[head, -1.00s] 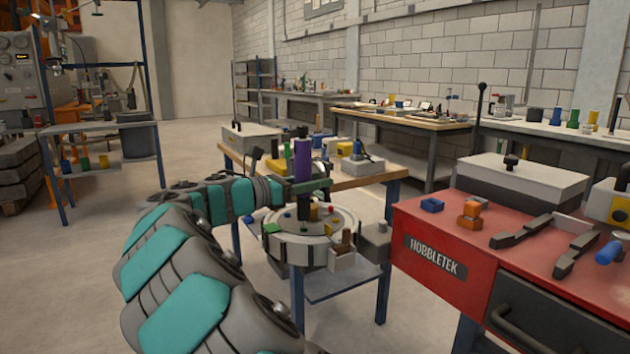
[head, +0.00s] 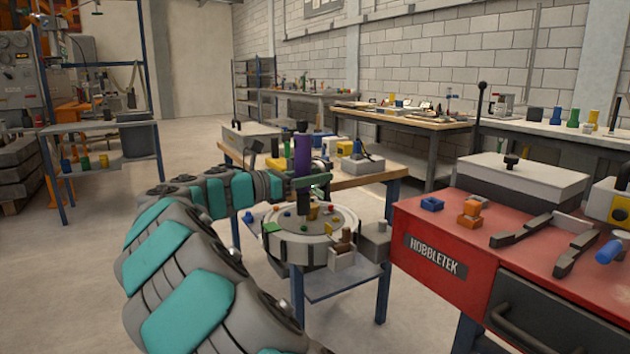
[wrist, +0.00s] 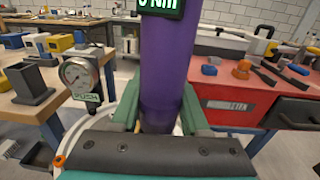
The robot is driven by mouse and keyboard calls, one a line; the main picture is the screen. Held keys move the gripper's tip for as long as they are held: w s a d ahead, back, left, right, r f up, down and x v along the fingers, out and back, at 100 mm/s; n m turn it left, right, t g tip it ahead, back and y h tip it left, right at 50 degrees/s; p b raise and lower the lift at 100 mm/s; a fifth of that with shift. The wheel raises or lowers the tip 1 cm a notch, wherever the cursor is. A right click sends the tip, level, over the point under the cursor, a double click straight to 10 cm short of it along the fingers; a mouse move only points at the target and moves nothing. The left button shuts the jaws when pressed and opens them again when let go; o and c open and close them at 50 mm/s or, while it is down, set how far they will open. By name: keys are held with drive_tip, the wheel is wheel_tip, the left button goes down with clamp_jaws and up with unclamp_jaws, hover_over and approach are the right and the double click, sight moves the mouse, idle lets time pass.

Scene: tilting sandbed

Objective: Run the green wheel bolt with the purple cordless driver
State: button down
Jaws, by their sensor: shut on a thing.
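My gripper (head: 305,183) is shut on the purple cordless driver (head: 302,155) and holds it upright above the round wheel (head: 290,252). In the wrist view the purple body (wrist: 165,75) stands between my green fingers (wrist: 160,112), with a small display reading in Nm at its top edge. The driver's dark lower end is over the wheel's face, among small coloured bolts. A small green piece (head: 302,231) just below the driver looks like the green bolt. Whether the driver's tip touches any bolt is too small to tell; the wrist view hides the tip.
A green block (head: 272,227) sits at the wheel's left rim, and a small box with a brown-handled item (head: 346,240) at its right front. A wooden bench (head: 365,178) stands close behind. A red HOBBLETEK cabinet (head: 440,250) is at right. A gauge (wrist: 77,73) shows in the wrist view.

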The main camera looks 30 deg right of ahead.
wheel_tip(320, 180, up, 5)
idle(0.7)
